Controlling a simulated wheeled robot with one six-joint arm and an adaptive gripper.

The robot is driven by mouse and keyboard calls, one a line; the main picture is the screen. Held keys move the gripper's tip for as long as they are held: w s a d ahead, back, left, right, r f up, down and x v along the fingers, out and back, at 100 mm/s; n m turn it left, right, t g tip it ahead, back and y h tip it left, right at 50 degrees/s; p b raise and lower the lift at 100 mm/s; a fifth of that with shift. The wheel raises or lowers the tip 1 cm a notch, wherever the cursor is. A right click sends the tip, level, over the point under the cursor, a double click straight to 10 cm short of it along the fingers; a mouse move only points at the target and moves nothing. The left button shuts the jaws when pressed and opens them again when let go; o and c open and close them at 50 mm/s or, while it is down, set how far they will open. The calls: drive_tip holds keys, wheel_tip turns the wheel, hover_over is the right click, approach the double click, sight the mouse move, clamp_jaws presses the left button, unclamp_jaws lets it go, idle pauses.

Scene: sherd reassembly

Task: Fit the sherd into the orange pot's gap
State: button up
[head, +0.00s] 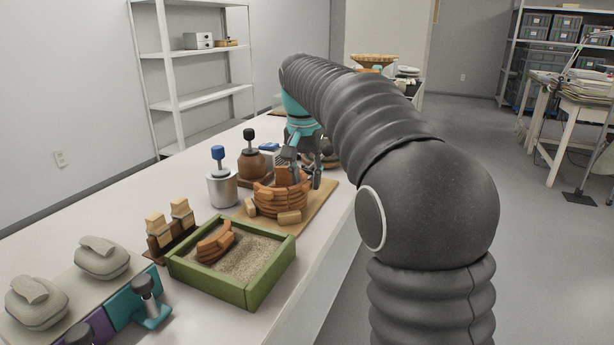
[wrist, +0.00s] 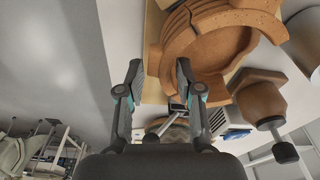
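The orange pot (head: 281,200) stands on a wooden board, its wall built of ribbed bands. It fills the upper right of the wrist view (wrist: 217,55), seen from above into its hollow. A curved orange sherd (head: 215,243) lies in the green sand tray, apart from the pot. My gripper (head: 304,168) is at the pot's far right side, fingers pointing down. In the wrist view my gripper (wrist: 159,70) has its fingers spread, with nothing held between them. One finger is close to the pot's wall; I cannot tell whether they touch. The gap is not clearly visible.
The green sand tray (head: 191,280) sits in front of the wooden board (head: 318,208). A metal can with a blue knob (head: 221,186), a brown jar (head: 252,166) and wooden blocks on a stand (head: 166,233) are to the left. Grey lidded forms (head: 101,258) occupy the near left.

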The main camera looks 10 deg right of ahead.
drive_tip(key=shift+o, duration=1)
wheel_tip(320, 180, up, 12)
drive_tip(key=s, duration=0.1)
drive_tip(key=shift+s+a, duration=0.25)
drive_tip(key=shift+a, duration=0.15)
drive_tip(key=s+d+f+n+t, duration=0.15)
drive_tip(key=s+f, duration=0.25)
drive_tip(key=s, duration=0.4)
drive_tip(key=s+d+f+n+t, duration=0.1)
drive_tip(key=s+f+n, duration=0.15)
drive_tip(key=s, duration=0.55)
drive_tip(key=s+f+n+t, duration=0.1)
drive_tip(key=s+f, duration=1.3)
drive_tip(key=f, duration=0.3)
drive_tip(key=shift+t+y, duration=0.35)
drive_tip(key=shift+y, duration=0.05)
